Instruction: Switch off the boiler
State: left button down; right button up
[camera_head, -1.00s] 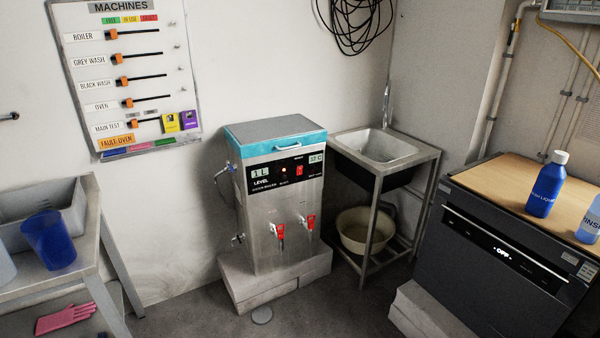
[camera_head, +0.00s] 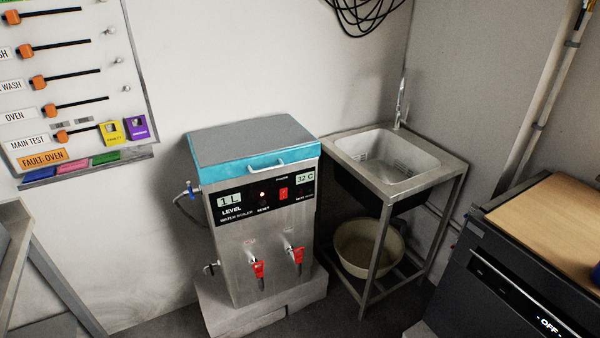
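The boiler (camera_head: 235,255) is a steel box with a teal-rimmed lid, standing upright on a pale block in the middle of the view. Its black front panel (camera_head: 243,209) carries a display reading 1 L, a small lit orange lamp (camera_head: 262,194), a red power switch (camera_head: 284,194) and a display reading 32 C (camera_head: 305,180). Which way the switch is pressed is too small to tell. Two red-handled taps (camera_head: 258,269) are on its lower front. Neither of my grippers is in view.
A steel sink stand (camera_head: 408,182) is right of the boiler, with a beige basin (camera_head: 367,248) beneath. A dark machine reading OFF (camera_head: 510,285) is at the lower right. A slider board (camera_head: 75,75) hangs on the left wall. Floor shows narrowly around the boiler's block.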

aim_at(283, 192)
jog(key=i+l, duration=0.1)
jog(key=i, duration=0.4)
jog(key=i+l, duration=0.15)
jog(key=i, duration=0.35)
jog(key=z, duration=0.05)
